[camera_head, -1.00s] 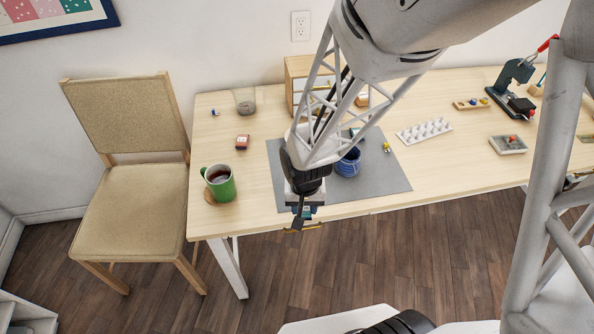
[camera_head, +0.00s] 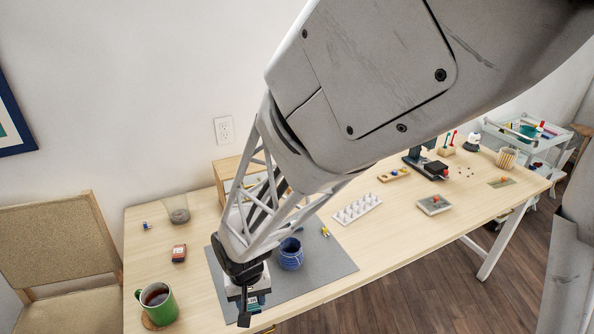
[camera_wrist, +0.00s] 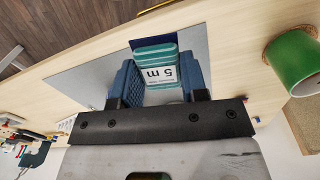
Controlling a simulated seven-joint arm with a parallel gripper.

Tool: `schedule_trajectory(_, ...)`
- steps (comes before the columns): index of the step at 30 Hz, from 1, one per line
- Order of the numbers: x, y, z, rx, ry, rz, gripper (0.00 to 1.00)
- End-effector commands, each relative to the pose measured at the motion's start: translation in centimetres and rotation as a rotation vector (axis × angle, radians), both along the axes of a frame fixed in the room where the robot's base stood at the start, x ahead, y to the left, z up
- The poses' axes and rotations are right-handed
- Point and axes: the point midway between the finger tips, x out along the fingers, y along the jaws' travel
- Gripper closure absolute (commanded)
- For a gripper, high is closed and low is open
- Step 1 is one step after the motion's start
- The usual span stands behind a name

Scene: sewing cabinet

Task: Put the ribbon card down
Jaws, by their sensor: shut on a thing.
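The ribbon card (camera_wrist: 155,62) is teal with a white label reading "5 m". In the wrist view it sits between the blue ribbed fingers of my gripper (camera_wrist: 160,88), which is shut on it. In the head view my gripper (camera_head: 250,302) points down over the front left part of the grey mat (camera_head: 325,272), near the table's front edge. The card is mostly hidden there by the gripper. I cannot tell whether the card touches the mat.
A blue pot (camera_head: 291,254) stands on the mat just right of my gripper. A green mug (camera_head: 160,308) stands at the front left. A white peg rack (camera_head: 357,209) lies right of the mat.

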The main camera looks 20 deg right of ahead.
Motion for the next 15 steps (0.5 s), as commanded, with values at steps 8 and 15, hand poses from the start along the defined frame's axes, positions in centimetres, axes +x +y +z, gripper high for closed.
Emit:
schedule_trajectory(8, 0.3, -0.3, 3.2, 0.0, 0.0, -0.014, 0.82)
schedule_trajectory(15, 2.0, -1.9, 3.3, 0.0, 0.0, -0.094, 0.82)
